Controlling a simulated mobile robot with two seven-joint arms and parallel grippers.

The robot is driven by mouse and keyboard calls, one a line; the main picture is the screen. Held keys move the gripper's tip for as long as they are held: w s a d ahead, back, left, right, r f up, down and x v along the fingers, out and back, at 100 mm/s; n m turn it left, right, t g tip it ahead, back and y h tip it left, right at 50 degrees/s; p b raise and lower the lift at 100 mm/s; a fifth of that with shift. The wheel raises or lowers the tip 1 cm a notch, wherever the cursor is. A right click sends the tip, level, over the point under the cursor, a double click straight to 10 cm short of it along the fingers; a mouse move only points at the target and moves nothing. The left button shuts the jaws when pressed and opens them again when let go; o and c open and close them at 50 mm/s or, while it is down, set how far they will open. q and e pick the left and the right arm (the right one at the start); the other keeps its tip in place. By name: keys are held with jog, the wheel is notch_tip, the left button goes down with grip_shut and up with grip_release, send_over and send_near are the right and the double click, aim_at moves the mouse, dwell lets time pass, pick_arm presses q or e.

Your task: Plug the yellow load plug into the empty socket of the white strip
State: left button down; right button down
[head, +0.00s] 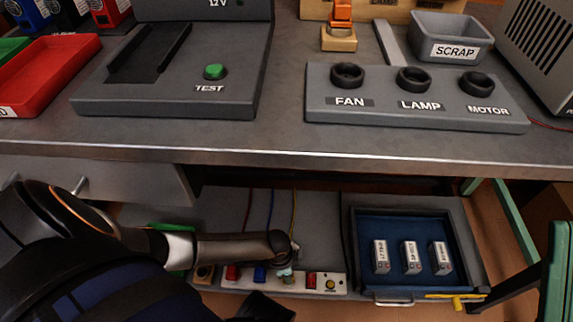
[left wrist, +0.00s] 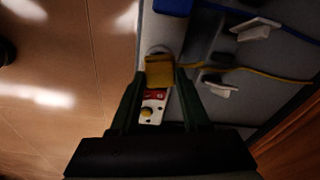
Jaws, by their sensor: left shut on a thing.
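The white strip (head: 299,284) lies on the low shelf in the head view. It holds a red plug (head: 232,271), a blue plug (head: 260,273), a red switch (head: 311,280) and a yellow button (head: 330,284). My left gripper (head: 287,268) is low over the strip, right of the blue plug. In the left wrist view my left gripper (left wrist: 158,82) is shut on the yellow load plug (left wrist: 158,72). Part of the strip (left wrist: 152,103) shows between the fingers. The socket is hidden, and I cannot tell whether the plug touches it. My right gripper is not in view.
Red, blue and yellow cords (head: 294,208) run down the shelf to the strip. A blue-lined tray (head: 405,292) with three small boxes stands right of it. The workbench edge (head: 300,160) overhangs above. White clips (left wrist: 218,85) sit beside the yellow cord.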

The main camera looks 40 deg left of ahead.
pick_arm(q)
jog(key=shift+f, duration=0.25)
dwell(0.5)
jog(key=shift+f, duration=0.25)
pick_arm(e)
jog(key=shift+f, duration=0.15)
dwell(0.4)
pick_arm(q)
grip_release()
dwell(0.5)
jog(key=shift+r, duration=0.1)
jog(key=shift+r+p, duration=2.4)
jog(key=shift+p, duration=0.2)
jog(key=shift+r+p, duration=1.05)
jog(key=shift+p, duration=0.05)
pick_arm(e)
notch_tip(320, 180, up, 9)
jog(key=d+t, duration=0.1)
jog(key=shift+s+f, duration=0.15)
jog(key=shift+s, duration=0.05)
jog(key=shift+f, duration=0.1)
